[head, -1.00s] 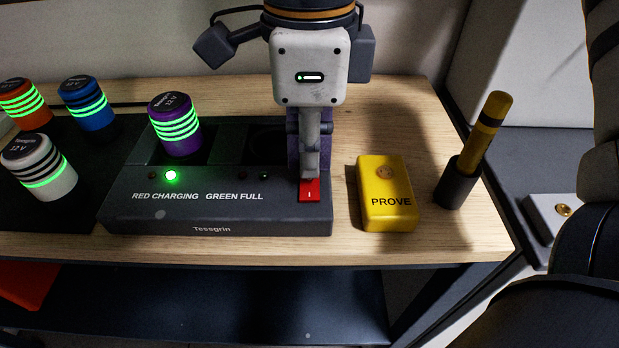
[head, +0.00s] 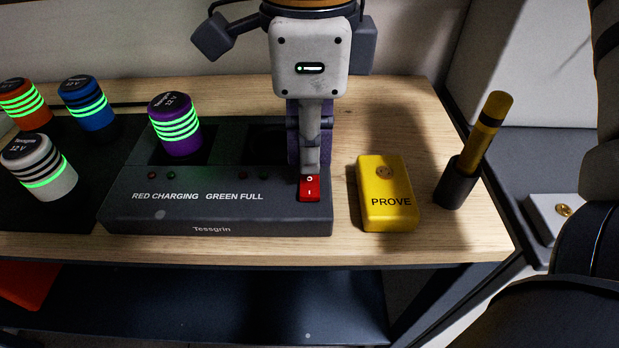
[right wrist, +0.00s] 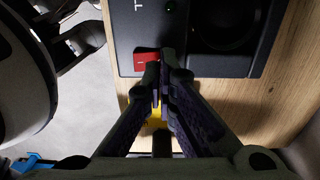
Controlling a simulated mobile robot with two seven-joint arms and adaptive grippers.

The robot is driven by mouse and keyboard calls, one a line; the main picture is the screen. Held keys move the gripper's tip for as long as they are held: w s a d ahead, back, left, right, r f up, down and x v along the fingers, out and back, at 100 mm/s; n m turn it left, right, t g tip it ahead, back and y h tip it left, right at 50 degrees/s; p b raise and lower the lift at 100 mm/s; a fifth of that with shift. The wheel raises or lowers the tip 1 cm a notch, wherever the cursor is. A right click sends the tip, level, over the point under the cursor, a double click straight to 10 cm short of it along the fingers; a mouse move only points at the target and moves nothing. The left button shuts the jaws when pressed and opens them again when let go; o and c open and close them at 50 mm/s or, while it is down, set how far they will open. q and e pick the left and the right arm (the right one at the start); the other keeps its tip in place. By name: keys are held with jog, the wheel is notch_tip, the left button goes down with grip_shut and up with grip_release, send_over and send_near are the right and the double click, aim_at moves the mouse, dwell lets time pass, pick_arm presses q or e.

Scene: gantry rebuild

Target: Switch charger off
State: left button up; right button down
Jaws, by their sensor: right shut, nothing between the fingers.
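The dark grey charger (head: 215,215) stands on the wooden bench, with a purple-wrapped battery (head: 175,130) in its left bay and an empty right bay. The charger's small lights are all unlit or dim. My right gripper (head: 309,170) is shut and empty, its tips just behind and over the switch's far end; I cannot tell if they touch. The red switch also shows in the right wrist view (right wrist: 145,60), beside the closed fingertips. My left gripper is not in view.
A yellow PROVE block (head: 386,195) stands just right of the charger. A yellow-and-black rod sits in a dark holder (head: 456,186) near the bench's right edge. White, orange and blue batteries (head: 85,103) stand on a dark mat at left.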

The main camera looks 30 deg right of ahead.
aim_at(310, 179)
jog(key=shift+r, duration=2.6)
